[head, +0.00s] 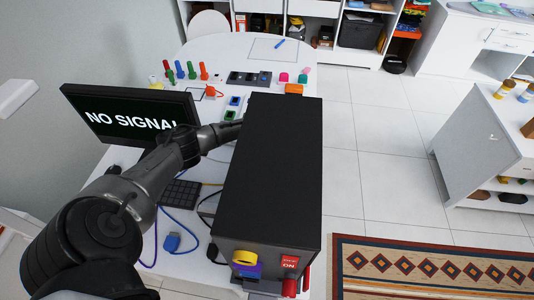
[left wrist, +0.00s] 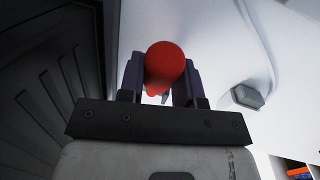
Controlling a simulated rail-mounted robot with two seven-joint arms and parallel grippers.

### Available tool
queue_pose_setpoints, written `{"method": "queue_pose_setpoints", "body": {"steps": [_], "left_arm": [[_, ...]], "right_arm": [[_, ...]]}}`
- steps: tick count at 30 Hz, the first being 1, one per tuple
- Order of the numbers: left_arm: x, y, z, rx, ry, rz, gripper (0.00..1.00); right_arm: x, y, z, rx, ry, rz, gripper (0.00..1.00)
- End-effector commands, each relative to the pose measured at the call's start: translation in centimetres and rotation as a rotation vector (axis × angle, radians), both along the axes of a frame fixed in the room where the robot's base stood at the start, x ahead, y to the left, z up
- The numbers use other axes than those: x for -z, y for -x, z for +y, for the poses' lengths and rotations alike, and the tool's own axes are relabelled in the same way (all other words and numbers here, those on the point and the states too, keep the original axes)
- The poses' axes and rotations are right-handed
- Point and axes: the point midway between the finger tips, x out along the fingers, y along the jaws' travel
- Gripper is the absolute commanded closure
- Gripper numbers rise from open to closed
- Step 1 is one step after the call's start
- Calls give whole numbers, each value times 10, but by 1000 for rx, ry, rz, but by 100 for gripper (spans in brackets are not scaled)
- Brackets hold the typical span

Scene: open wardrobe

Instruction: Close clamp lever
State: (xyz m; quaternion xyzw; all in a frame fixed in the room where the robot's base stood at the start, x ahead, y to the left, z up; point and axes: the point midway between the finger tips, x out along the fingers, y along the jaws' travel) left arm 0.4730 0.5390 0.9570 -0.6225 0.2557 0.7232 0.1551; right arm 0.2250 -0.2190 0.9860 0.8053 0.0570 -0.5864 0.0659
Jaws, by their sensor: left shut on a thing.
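A round red knob (left wrist: 166,66), apparently the end of the clamp lever, shows in the left wrist view. My left gripper (left wrist: 161,84) is shut on it, with one dark finger on each side. In the head view my left arm reaches across the desk, and the left gripper (head: 230,125) is at the left side of the tall black box (head: 270,160). The red knob and the rest of the lever cannot be made out in the head view. My right gripper is in neither view.
A monitor reading "NO SIGNAL" (head: 135,115) stands left of the arm. Colored tools (head: 180,70) and small parts crowd the desk's far end. A hex bolt head (left wrist: 246,96) sits beside the gripper on a pale surface.

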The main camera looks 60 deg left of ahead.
Motion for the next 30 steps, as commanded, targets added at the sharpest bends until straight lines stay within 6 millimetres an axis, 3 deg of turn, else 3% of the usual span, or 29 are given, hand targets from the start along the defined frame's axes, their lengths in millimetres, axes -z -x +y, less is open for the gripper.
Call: {"method": "queue_pose_setpoints", "body": {"steps": [10,11,18,26,30], "left_arm": [[-2,-1,-1,1,-19,24,100],[-2,-1,-1,1,-19,24,66],[-2,-1,-1,0,-19,23,44],[-3,-1,-1,0,-19,23,43],[-14,-4,0,-1,-19,20,43]], "right_arm": [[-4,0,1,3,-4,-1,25],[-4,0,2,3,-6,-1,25],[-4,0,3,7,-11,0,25],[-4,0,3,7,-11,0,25],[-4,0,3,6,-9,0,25]]}}
